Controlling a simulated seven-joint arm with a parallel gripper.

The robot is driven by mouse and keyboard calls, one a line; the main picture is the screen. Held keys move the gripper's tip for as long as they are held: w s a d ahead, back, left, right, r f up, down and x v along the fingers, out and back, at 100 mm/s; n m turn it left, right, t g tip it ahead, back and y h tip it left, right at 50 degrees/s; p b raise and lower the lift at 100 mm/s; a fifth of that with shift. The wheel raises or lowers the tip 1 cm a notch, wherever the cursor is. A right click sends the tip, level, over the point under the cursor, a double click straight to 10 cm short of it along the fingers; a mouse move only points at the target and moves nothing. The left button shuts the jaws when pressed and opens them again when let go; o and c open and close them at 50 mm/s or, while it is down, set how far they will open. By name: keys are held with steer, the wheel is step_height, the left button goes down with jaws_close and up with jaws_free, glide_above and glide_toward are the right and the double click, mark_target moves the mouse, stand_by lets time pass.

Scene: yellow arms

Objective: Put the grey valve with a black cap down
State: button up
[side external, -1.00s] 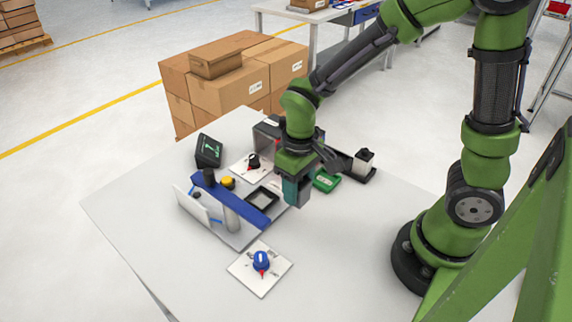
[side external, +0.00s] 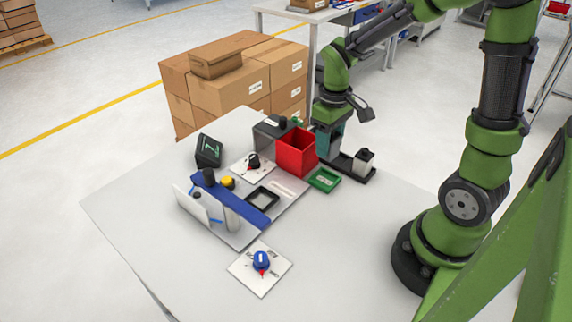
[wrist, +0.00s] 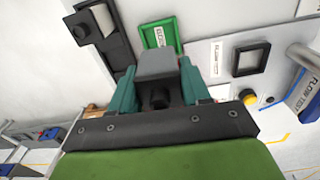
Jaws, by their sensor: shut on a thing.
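My gripper (side external: 325,150) is at the far side of the table, behind and right of the red box, with its teal fingers pointing down. In the wrist view my gripper (wrist: 155,92) is shut on the grey valve (wrist: 157,66), which sits between the two teal fingers with its black cap (wrist: 159,97) facing the camera. In the side view I cannot make out the held valve. I cannot tell whether its lower end touches anything.
A red open box (side external: 296,153) stands close to my gripper. A grey box (side external: 268,132) is to its left. A green tray (side external: 323,180) and a black tray (side external: 342,161) holding a pale block (side external: 364,158) lie nearby. A blue bar (side external: 240,200) is nearer. The front table is mostly clear.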

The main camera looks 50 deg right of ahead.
step_height(320, 180, down, 3)
steer(key=shift+a+n, duration=0.1)
steer(key=shift+n, duration=0.2)
steer(key=shift+f, duration=2.45)
steer(key=o, duration=1.2)
steer(key=shift+f, duration=0.1)
